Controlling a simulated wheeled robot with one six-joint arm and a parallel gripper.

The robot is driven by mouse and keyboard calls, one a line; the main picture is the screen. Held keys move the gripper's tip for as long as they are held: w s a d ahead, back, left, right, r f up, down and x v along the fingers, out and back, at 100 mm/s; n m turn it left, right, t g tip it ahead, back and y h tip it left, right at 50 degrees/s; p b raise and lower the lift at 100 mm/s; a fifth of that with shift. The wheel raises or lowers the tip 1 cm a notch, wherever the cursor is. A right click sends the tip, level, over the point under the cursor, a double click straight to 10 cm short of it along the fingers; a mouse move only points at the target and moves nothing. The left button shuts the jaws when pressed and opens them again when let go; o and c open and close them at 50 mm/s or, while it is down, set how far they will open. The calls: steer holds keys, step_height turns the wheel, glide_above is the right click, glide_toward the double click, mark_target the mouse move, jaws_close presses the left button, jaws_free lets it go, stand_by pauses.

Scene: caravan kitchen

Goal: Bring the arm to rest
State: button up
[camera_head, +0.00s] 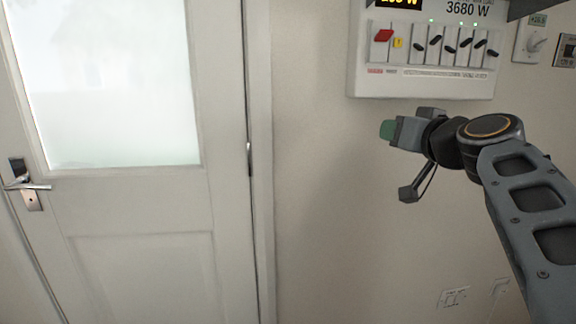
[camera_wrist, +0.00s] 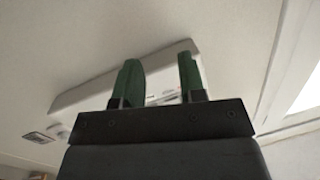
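My gripper (camera_head: 386,130) is at the end of my arm, in the right half of the head view, with its green fingertips pointing left. It hangs just below the white breaker panel (camera_head: 420,86), in front of the bare wall. In the wrist view my gripper (camera_wrist: 160,82) shows two green fingers standing apart, with a clear gap between them and nothing held. The panel (camera_wrist: 85,98) shows behind the fingers there. Part of its front is hidden by my gripper.
A white door (camera_head: 140,220) with a frosted window and handle (camera_head: 30,187) fills the left. Wall sockets (camera_head: 454,297) sit low. The middle wall is clear.

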steer(key=s+a+f+g+h+p, duration=0.2)
steer(key=s+f+g+p, duration=0.4)
steer(key=p, duration=0.5)
steer(key=s+a+f+g+h+p, duration=0.2)
steer(key=s+f+g+p, duration=0.4)
steer(key=s+p, duration=0.5)
steer(key=shift+a+g+p, duration=0.4)
steer(key=shift+a+p, duration=0.2)
steer(key=shift+p, duration=0.05)
